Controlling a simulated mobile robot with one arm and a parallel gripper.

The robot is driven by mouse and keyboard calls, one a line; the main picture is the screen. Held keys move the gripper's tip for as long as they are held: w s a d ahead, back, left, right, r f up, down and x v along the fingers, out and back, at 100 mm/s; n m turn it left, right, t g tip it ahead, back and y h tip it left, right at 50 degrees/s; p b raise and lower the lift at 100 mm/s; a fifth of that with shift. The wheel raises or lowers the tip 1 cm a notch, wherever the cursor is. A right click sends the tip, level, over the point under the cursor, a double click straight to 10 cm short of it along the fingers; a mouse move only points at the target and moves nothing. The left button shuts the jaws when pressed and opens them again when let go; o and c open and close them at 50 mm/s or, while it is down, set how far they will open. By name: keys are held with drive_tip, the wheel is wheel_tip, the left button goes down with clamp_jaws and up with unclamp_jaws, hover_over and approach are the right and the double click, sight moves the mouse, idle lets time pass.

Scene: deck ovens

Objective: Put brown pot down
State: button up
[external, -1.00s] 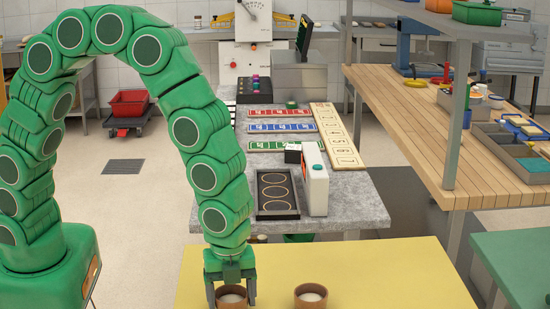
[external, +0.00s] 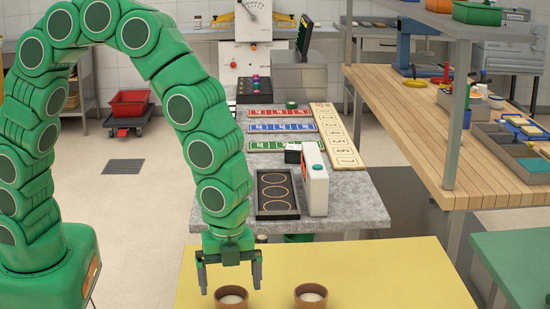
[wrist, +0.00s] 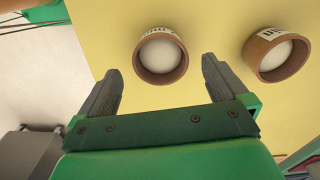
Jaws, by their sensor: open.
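A brown pot (external: 231,297) with pale contents stands upright on the yellow table (external: 380,268). A second, similar brown pot (external: 311,295) stands to its right, apart from it. My gripper (external: 230,285) is open and empty, above and slightly behind the left pot. In the wrist view, the left pot (wrist: 161,55) lies just beyond and between the open fingertips (wrist: 160,62), and the other pot (wrist: 276,54) is outside them to the right. A pale label shows on each pot's rim side there.
A grey stone counter (external: 350,200) behind the yellow table holds a black tray with ring marks (external: 277,194), a white box (external: 315,180) and coloured number strips. A wooden bench (external: 480,180) stands at the right. The yellow table is clear right of the pots.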

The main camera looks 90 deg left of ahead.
sight(231, 295)
wheel_tip(231, 295, up, 8)
idle(0.4)
